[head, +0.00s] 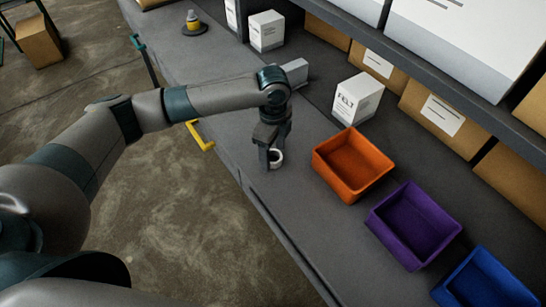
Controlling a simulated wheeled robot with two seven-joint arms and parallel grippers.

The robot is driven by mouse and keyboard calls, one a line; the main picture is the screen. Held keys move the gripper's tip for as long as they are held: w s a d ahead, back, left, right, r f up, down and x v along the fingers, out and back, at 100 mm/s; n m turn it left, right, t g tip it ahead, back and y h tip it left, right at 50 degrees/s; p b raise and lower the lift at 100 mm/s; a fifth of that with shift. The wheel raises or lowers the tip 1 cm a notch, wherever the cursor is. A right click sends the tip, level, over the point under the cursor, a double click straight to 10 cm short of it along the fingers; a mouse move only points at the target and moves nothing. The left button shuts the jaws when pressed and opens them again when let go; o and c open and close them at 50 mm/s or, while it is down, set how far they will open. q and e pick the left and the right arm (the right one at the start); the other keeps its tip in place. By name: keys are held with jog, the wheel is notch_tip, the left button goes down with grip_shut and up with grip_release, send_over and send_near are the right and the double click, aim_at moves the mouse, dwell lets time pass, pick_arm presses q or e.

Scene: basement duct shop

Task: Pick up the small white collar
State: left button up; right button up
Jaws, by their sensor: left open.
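The small white collar (277,158) is a short white ring on the grey workbench (222,131), near its front edge. My left gripper (270,162) points down over the collar in the head view, with its fingers open and their tips at the collar's height. One finger shows on the left of the collar. The fingers and the gripper body hide part of the ring, and I cannot tell whether they touch it. My right gripper is not in view.
An orange bin (352,164), a purple bin (414,225) and a blue bin (485,283) stand in a row to the right. A white FELT box (357,98) stands behind. A yellow handle (201,137) sticks out at the bench's front edge. Shelved boxes (440,112) line the back.

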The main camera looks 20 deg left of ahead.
pick_arm(q)
jog(key=c, duration=1.1)
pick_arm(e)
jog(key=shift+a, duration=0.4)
pick_arm(q)
jog(key=shift+r, duration=0.1)
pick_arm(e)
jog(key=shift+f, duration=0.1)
